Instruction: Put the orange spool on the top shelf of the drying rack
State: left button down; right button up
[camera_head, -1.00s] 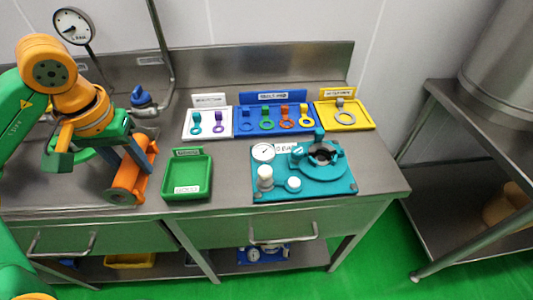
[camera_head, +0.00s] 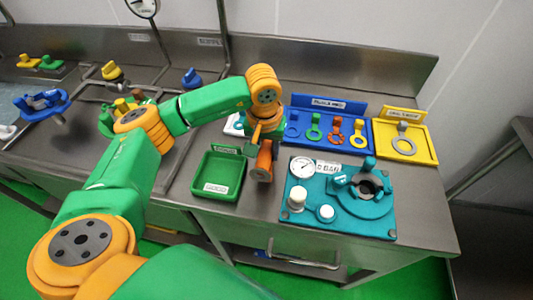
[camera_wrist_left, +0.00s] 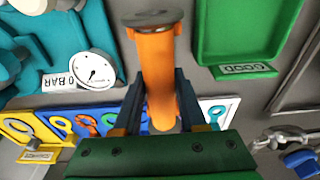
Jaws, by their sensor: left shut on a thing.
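The orange spool (camera_head: 264,160) is held upright or nearly so by my left gripper (camera_head: 264,138), between the green tray and the teal gauge station. In the left wrist view the spool (camera_wrist_left: 157,75) sits between the two dark fingers of the left gripper (camera_wrist_left: 157,108), its metal end disc pointing away from the palm. The fingers are shut on it. Whether it touches the worktop cannot be told. I cannot make out the drying rack in either view. My right gripper is not in view.
A green tray (camera_head: 199,186) stands left of the spool. A teal gauge station (camera_head: 335,225) stands to its right. Behind are a blue board (camera_head: 300,108) with colored rings and a yellow tray (camera_head: 429,155) with a grey ring. A sink with taps lies left.

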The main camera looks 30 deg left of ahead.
pick_arm(q)
notch_tip(320, 180, down, 2)
jog(key=shift+s+f+p, duration=0.15)
jog(key=shift+f+p, duration=0.05)
jog(key=shift+p, duration=0.3)
jog(key=shift+f, duration=0.2)
jog(key=shift+c, duration=2.3)
grip_release()
